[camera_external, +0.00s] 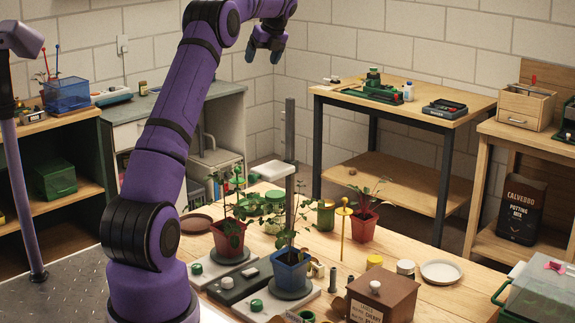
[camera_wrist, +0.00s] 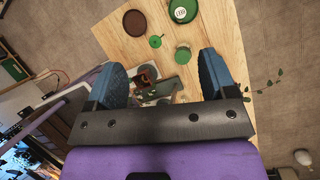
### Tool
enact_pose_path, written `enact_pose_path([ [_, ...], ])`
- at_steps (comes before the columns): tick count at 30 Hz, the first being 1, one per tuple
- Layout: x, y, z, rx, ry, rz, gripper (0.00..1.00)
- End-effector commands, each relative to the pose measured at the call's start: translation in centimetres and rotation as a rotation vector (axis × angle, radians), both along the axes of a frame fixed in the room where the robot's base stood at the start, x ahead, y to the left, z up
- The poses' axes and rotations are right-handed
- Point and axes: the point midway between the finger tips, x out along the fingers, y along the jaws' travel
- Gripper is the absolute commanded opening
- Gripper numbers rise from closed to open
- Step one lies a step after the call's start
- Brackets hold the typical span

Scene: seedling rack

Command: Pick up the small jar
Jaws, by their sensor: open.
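My gripper (camera_external: 263,54) is open and empty, high above the bench in the external view. In the wrist view its two blue-grey fingers (camera_wrist: 163,72) are spread wide with nothing held between them. Several jar-like things stand on the wooden bench, and I cannot tell for sure which is the small jar. A small yellow-topped one (camera_external: 375,261) and a white-topped one (camera_external: 405,267) stand at the front right. A pale green jar (camera_external: 274,203) stands behind the plants.
Potted plants in a red pot (camera_external: 228,239) and a blue pot (camera_external: 290,271) crowd the bench's middle. A grey upright post (camera_external: 290,130), a thin yellow stand (camera_external: 343,235) and a brown box (camera_external: 382,300) rise there. A white saucer (camera_external: 441,272) lies at right, with some bare wood around it.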

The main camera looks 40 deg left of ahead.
Motion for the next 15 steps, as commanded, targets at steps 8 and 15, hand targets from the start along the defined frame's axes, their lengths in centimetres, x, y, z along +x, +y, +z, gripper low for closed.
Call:
enact_pose_path([
  [8,-0.1,-0.1,-8.2,-0.002,0.007,0.0,0.78],
  [15,-0.2,-0.2,-21.2,-0.005,0.01,-0.001,0.78],
])
